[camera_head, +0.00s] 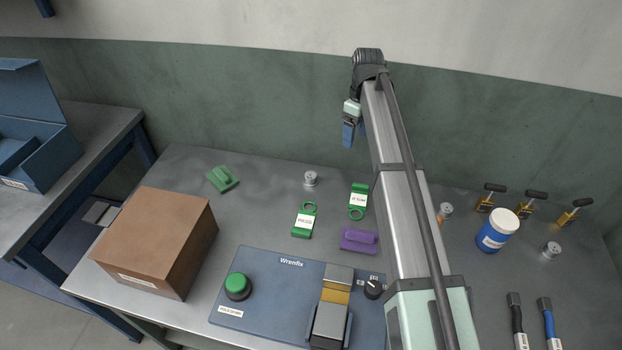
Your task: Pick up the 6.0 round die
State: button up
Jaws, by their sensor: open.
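No label that I can read says 6.0, so I cannot tell which piece is the 6.0 round die. Small pieces on the grey table include a green block (222,179) at left, a purple block (359,241) near the centre, and two green pieces with rings and white labels, one lower (303,222) and one upper right (358,201). Small silver cylinders stand at the back (310,179) and far right (551,250). My gripper (355,134), with blue fingers, is open and appears empty. It hangs high near the back wall, apart from all these pieces.
A brown box (150,239) stands at left. A blue Wrenfix machine (270,285) with a green button (237,286) sits in front. At right are a blue-white jar (496,232), yellow-and-black clamp-like tools (527,205), a copper-toned spool (444,213) and two cables (548,322).

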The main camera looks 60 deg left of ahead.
send_over(311, 175)
notch_tip(311, 175, down, 2)
jog(key=t, duration=0.1)
jog(key=shift+y, duration=0.3)
notch_tip(311, 175, down, 14)
jog(key=shift+c, duration=0.4)
grip_shut()
dwell(0.3)
